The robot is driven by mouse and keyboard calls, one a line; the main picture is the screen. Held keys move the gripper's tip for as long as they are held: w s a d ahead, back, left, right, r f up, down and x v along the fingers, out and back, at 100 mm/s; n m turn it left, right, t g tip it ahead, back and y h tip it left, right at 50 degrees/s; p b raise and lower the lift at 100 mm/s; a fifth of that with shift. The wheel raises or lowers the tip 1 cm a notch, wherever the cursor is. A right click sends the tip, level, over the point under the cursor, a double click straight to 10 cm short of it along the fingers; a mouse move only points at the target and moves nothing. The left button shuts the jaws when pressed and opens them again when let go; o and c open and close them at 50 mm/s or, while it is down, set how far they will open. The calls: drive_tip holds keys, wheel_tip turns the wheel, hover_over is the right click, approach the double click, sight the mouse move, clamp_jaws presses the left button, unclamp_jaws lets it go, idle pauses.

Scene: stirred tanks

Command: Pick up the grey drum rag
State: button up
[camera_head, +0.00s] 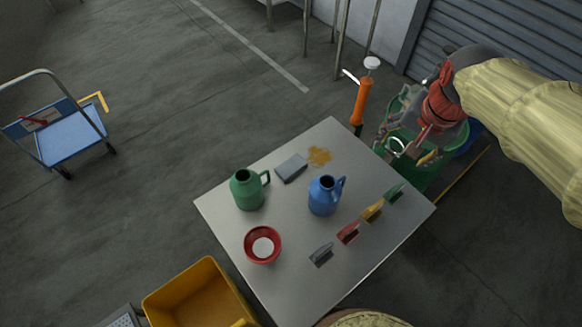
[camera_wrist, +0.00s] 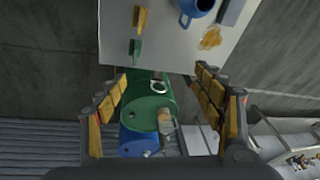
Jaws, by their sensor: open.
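My gripper (camera_wrist: 166,78) is open, with its yellow-padded fingers spread to either side of a green drum (camera_wrist: 152,90) in the wrist view. A small greyish piece (camera_wrist: 166,122), which looks like the rag, lies at the drum's rim between the fingers, apart from both. A pale ring (camera_wrist: 158,87) shows on the drum. In the head view my gripper (camera_head: 414,150) is over the green drum (camera_head: 418,178) at the table's far right corner. The arm covers much of the drum there, and I cannot make out the rag in that view.
A blue drum (camera_wrist: 137,142) stands beside the green one. The table (camera_head: 290,215) bears a green jug (camera_head: 248,190), a blue jug (camera_head: 324,196), a red bowl (camera_head: 262,245) and a grey block (camera_head: 291,168). An orange post (camera_head: 361,101) rises near the drum.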

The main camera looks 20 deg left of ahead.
drive_tip(key=w+a+f+g, duration=0.1)
drive_tip(key=w+a+f, duration=0.4)
drive_tip(key=a, duration=0.4)
drive_tip(key=m+g+h, duration=0.1)
drive_tip(key=m+g, duration=0.1)
drive_tip(key=m, duration=0.1)
hover_over(289, 167)
drive_tip(key=f, duration=1.4)
drive_tip(key=w+f, duration=0.1)
drive_tip(key=f, duration=0.6)
drive_tip(key=shift+f, duration=0.35)
drive_tip(key=f, duration=0.2)
drive_tip(key=f+b, duration=0.1)
drive_tip(key=f, duration=0.1)
drive_tip(key=s+f, duration=0.1)
drive_tip(key=shift+f, duration=0.4)
drive_tip(key=shift+c, duration=0.9)
drive_tip(key=c, duration=1)
drive_tip(key=shift+o, duration=0.2)
